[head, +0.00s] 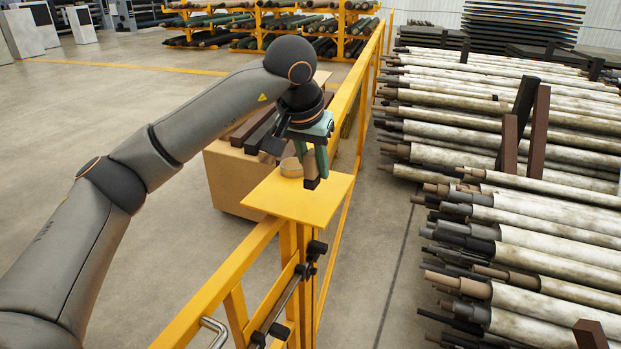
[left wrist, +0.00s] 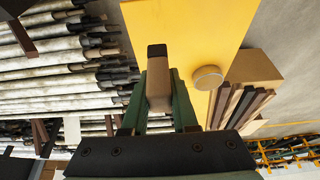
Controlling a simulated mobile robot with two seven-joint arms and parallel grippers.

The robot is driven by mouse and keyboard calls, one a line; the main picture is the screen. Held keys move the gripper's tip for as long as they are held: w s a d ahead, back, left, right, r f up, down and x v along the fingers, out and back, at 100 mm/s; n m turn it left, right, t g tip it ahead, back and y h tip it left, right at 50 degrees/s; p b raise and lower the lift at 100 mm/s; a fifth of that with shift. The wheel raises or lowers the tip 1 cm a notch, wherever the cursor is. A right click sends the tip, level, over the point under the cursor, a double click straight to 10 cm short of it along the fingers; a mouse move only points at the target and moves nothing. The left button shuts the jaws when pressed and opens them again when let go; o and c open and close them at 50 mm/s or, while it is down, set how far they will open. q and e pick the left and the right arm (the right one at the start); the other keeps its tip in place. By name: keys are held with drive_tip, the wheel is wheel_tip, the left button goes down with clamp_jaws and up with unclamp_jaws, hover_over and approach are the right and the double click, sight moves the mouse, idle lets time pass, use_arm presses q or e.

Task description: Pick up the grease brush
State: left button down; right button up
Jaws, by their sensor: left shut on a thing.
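The grease brush (left wrist: 158,88) is between the fingers of my left gripper (left wrist: 157,105); in the left wrist view it shows as a tan handle with a dark end. In the head view my left gripper (head: 313,165) points down over the yellow shelf plate (head: 318,204), shut on the brush, whose dark end (head: 311,183) shows below the fingers. I cannot tell whether the brush touches the plate. A round tan tin (head: 291,168) stands on the plate just left of the gripper; it also shows in the left wrist view (left wrist: 208,77). My right gripper is not in view.
A yellow railing (head: 218,287) runs under the plate, with a latch bar (head: 277,310) in front. A cardboard box (head: 235,180) with dark bars stands behind left. Long pale rollers (head: 530,205) are stacked to the right. Floor at left is open.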

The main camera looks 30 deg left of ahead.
use_arm(q)
drive_tip(key=s+d+r, duration=0.7)
drive_tip(key=d+r, duration=0.1)
drive_tip(key=d, duration=0.1)
drive_tip(key=shift+s+d+b, duration=0.35)
drive_tip(key=shift+d+b, duration=0.05)
drive_tip(key=shift+b, duration=0.05)
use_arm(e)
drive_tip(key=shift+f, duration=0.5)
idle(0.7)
